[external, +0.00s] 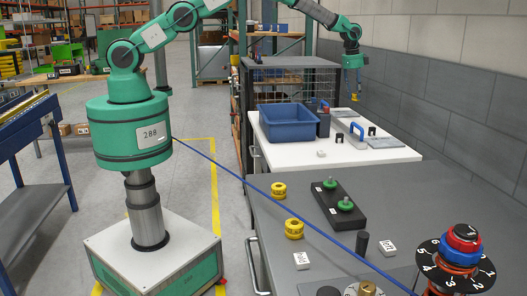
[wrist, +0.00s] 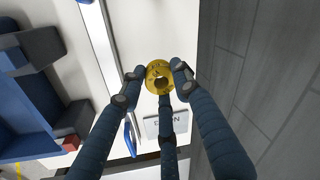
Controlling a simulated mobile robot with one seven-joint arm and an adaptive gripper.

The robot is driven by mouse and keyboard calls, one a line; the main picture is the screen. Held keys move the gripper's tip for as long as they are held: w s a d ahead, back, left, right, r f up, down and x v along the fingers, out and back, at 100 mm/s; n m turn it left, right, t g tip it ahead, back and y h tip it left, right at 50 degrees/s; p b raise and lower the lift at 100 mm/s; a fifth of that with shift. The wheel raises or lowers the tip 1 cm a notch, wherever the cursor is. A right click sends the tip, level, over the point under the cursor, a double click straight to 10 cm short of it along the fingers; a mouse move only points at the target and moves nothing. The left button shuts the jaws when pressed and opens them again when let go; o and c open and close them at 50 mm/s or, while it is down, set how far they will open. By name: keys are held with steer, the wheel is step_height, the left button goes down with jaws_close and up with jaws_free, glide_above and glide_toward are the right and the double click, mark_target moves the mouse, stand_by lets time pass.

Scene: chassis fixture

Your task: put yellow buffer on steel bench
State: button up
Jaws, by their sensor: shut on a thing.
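My gripper (external: 354,84) hangs from the arm above the right part of the white-topped bench (external: 404,155). In the wrist view its dark blue fingers (wrist: 159,80) are closed around a yellow buffer (wrist: 158,72), a round piece with a hole in it. The held buffer also shows small in the external view (external: 355,97), apart from the bench top. Two more yellow buffers, one farther back (external: 278,190) and one nearer (external: 294,229), stand on the grey bench (external: 400,213) in the foreground. I cannot tell from looks alone which bench is the steel one.
A blue bin (external: 289,124) sits on the left of the white bench. A blue handle (external: 357,131), grey plates (external: 384,143) and small dark pieces lie near the gripper. A black block with green knobs (external: 338,205) is on the grey bench. A wall (external: 470,85) runs along the right.

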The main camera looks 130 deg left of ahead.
steer(key=w+d+r+m+p, duration=0.1)
steer(key=w+d, duration=0.4)
steer(key=d, duration=1)
steer(key=w+d+r+m+p, duration=0.1)
steer(key=w+d, duration=0.4)
steer(key=d, duration=0.9)
steer(key=w+d+r+m, duration=0.1)
steer(key=w+d, duration=0.3)
steer(key=d, duration=1.1)
steer(key=s+d+m+p, duration=0.1)
steer(key=s+d+m, duration=0.15)
steer(key=d, duration=1.75)
steer(key=s+d+m+p, duration=0.1)
steer(key=s+d, duration=0.3)
steer(key=d, duration=0.3)
steer(key=s+d+h, duration=0.1)
steer(key=s+d, duration=0.3)
steer(key=d, duration=0.3)
steer(key=s+d+m+p, duration=0.1)
steer(key=s+d, duration=0.3)
steer(key=d, duration=0.3)
step_height(320, 180, down, 8)
steer(key=shift+w+a+f, duration=0.15)
steer(key=w, duration=0.5)
steer(key=w+d+f, duration=0.1)
steer(key=w, duration=0.4)
steer(key=w+d, duration=0.1)
steer(key=w, duration=0.5)
steer(key=shift+f, duration=0.25)
